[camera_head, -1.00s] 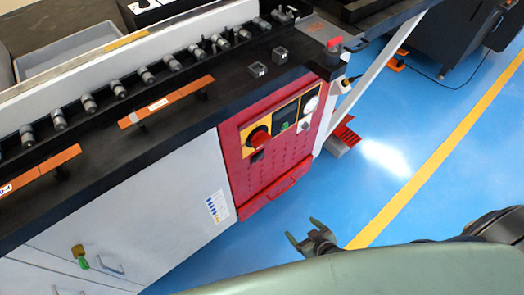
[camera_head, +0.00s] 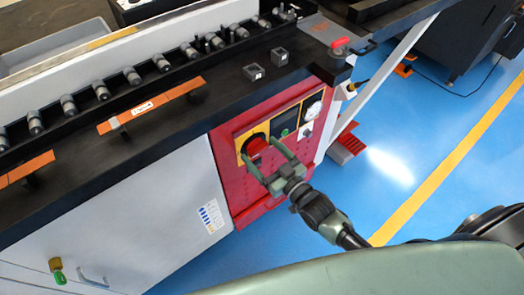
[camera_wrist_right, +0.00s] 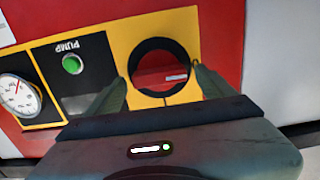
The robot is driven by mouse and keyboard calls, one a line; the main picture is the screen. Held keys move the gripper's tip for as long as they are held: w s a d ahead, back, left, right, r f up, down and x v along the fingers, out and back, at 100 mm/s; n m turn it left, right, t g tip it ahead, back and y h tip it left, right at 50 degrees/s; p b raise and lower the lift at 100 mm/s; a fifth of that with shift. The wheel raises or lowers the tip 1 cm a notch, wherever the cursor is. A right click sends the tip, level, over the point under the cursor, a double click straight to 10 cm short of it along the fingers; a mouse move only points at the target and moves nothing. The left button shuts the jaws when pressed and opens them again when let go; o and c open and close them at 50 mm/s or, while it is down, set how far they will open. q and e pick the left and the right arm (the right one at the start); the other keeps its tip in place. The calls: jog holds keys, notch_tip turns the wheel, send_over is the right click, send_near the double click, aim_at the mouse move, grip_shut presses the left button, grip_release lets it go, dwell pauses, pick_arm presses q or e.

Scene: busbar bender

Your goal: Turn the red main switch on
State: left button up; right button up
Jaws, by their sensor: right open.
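The red main switch (camera_head: 256,146) is a round red knob in a black ring on a yellow plate, on the red panel (camera_head: 225,165) of the machine's front. My right gripper (camera_head: 262,158) is open in front of it, its green fingers spread toward either side of the knob. In the right wrist view, the switch (camera_wrist_right: 160,72) shows between the two fingertips (camera_wrist_right: 160,84). I cannot tell whether the fingers touch the knob. My left gripper is not in view.
A green pump button (camera_wrist_right: 72,64) and a round gauge (camera_wrist_right: 16,95) are beside the switch. The black worktop (camera_head: 190,105) overhangs the panel. A red-handled part (camera_head: 340,42) is at its right corner.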

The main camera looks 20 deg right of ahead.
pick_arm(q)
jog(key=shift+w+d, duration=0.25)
pick_arm(e)
jog(key=shift+w, duration=0.2)
jog(key=shift+c, duration=0.6)
jog(key=c, duration=1.3)
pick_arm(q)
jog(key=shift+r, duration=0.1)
pick_arm(e)
jog(key=shift+o, duration=0.2)
